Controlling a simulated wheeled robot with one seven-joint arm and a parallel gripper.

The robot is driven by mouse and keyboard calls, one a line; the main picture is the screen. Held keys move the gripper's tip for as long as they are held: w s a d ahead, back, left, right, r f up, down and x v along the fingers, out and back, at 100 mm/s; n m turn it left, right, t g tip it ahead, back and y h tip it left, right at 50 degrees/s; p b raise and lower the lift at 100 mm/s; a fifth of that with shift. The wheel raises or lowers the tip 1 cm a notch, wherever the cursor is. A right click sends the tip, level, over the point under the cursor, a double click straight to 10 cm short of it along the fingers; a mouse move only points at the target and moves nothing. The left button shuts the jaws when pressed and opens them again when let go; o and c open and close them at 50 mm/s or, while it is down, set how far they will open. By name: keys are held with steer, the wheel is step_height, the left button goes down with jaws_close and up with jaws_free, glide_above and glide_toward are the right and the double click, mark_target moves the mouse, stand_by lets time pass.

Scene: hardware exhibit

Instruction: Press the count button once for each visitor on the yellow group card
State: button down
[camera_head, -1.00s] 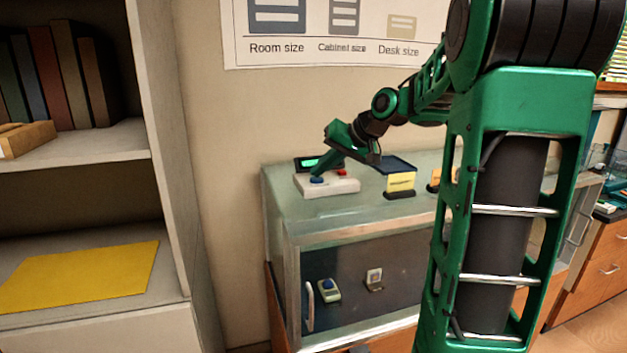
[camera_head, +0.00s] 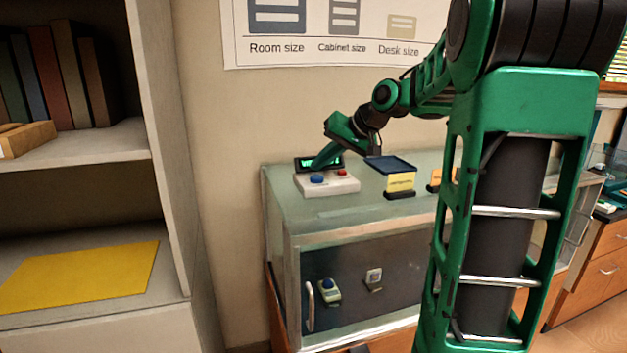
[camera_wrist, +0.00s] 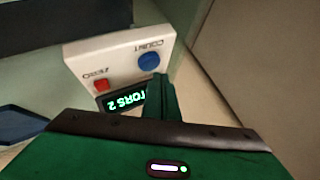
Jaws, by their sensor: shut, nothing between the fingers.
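The white counter box (camera_head: 345,186) stands on the glass-topped case. It has a blue COUNT button (camera_head: 317,179), a red ZERO button (camera_head: 341,172) and a green-lit display (camera_head: 304,163). The wrist view shows the blue button (camera_wrist: 149,62) uncovered and the display (camera_wrist: 122,100) partly hidden, with letters ending in TORS and a 2. My gripper (camera_head: 317,166) is shut and empty, its tips just above and behind the blue button, apart from it; the fingers also show in the wrist view (camera_wrist: 158,82). The yellow group card (camera_head: 400,181) stands right of the box; its print is too small to read.
A dark blue tray-like panel (camera_head: 391,164) is just behind the yellow card. An orange card (camera_head: 435,178) stands farther right, partly hidden by my arm. A shelf unit (camera_head: 172,150) is on the left. The glass top (camera_head: 340,212) in front of the box is clear.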

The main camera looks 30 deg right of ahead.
mark_target(321, 178)
steer(key=shift+r, duration=2.5)
